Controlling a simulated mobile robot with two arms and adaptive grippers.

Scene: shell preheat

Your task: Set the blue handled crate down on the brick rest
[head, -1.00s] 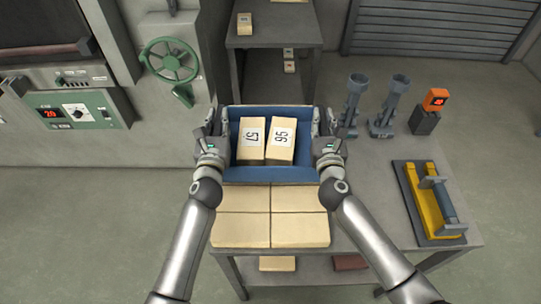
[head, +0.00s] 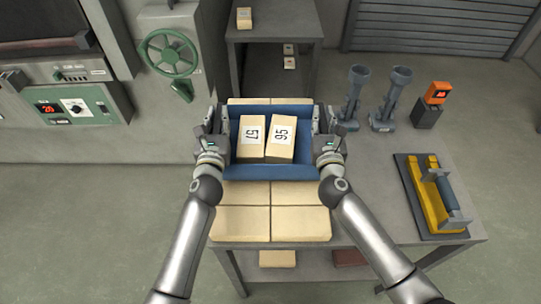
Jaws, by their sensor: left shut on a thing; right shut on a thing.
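The blue handled crate (head: 268,173) is in the middle of the head view, with two pale bricks marked 57 (head: 252,150) and 95 (head: 281,152) lying in it. My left gripper (head: 221,131) is shut on the crate's left side, and my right gripper (head: 321,131) is shut on its right side. The crate appears level over the brick rest (head: 270,223), a pad of pale bricks on the table. The rest shows in front of the crate and as a strip behind it. Whether the crate's bottom touches the rest is hidden.
On the grey table (head: 375,185), two grey stands (head: 355,95) (head: 390,100), an orange display (head: 437,92) and a yellow tool on a dark plate (head: 432,195) stand to the right. A green wheel (head: 168,54) is on the machine at left. Another table (head: 275,30) stands behind.

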